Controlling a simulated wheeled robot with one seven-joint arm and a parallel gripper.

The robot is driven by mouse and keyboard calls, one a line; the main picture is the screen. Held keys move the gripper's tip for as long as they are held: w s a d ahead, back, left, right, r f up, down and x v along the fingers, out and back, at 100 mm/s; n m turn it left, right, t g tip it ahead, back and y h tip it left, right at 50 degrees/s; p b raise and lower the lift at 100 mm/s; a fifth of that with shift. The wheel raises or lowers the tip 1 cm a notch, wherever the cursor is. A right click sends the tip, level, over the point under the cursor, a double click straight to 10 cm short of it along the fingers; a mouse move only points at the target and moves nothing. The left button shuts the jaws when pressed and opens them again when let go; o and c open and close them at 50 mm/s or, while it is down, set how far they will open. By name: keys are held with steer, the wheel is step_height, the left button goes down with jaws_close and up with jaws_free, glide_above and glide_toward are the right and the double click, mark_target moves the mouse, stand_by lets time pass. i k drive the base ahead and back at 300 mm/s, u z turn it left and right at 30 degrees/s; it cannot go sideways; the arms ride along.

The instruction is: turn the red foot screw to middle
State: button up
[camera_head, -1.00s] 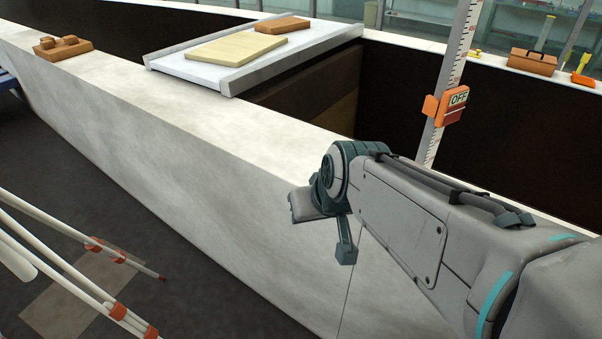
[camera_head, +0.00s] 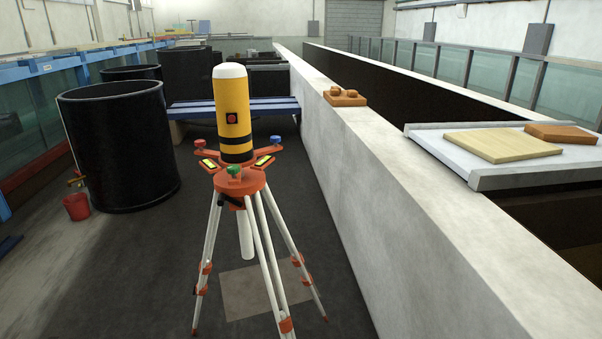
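A yellow and black cylindrical instrument (camera_head: 232,105) with a white top stands upright on an orange tribrach (camera_head: 239,181) on a tripod (camera_head: 270,260) with white legs. The red foot screw (camera_head: 199,143) is at the left of the tribrach. A blue foot screw (camera_head: 275,139) is at the right and a green foot screw (camera_head: 233,169) is at the front. A round red button (camera_head: 231,118) is on the instrument's body. The red screw's turn position is too small to read. My gripper is out of view.
A long pale wall (camera_head: 400,220) runs along the right, carrying a wooden block (camera_head: 345,96) and a white platform (camera_head: 440,152). Black tanks (camera_head: 120,140), a blue bench (camera_head: 250,107) and a red bucket (camera_head: 76,206) stand behind and left. Floor is open left of the tripod.

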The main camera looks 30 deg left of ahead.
mark_target(198, 143)
steer(key=u, duration=2)
steer(key=i, duration=0.5)
steer(key=u, duration=0.6)
steer(key=i, duration=1.6)
steer(key=z, duration=0.25)
